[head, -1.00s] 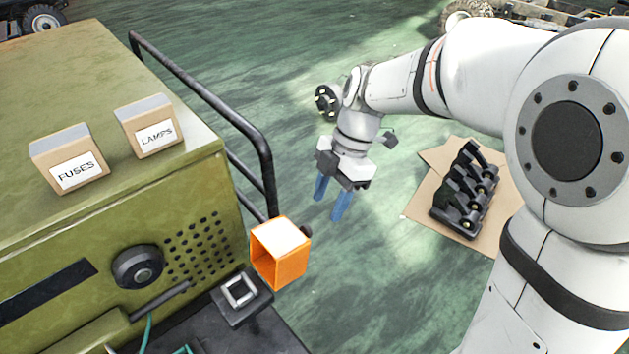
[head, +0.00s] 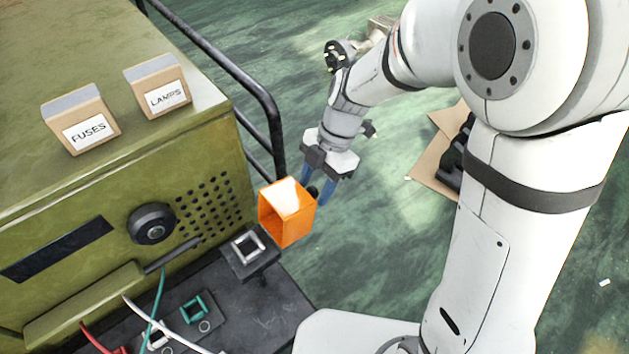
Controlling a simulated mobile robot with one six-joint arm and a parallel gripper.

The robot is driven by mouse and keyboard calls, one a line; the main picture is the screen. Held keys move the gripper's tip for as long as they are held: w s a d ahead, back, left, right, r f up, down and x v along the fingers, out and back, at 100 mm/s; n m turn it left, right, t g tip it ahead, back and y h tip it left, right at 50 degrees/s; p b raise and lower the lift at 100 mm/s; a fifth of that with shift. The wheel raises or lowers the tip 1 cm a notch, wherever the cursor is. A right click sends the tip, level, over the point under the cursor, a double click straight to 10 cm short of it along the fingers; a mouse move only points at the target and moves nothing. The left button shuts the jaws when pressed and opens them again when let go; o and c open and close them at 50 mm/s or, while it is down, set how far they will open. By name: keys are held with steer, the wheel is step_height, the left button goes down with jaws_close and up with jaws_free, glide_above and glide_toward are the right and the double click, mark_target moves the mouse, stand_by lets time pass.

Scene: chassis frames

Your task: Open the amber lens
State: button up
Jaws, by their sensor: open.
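The amber lens (head: 286,228) is an orange, box-like cover with a bright top face, at the front right corner of the green chassis. It stands out to the right, beside a dark block with a square silver frame (head: 248,247). A small dark round part (head: 312,191) shows at its upper right edge. My gripper (head: 318,193) points down with two blue fingers, open, just behind and right of the lens. The lens partly hides the left finger, and I cannot tell whether the fingers touch it.
The green chassis (head: 60,150) fills the left, with FUSES (head: 88,130) and LAMPS (head: 165,97) boxes on top. A black rail (head: 240,85) runs along its side. Coloured wires and a teal socket (head: 195,308) lie on the dark shelf. Open green floor (head: 400,260) lies right.

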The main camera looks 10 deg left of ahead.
jaws_close()
stand_by(0.4)
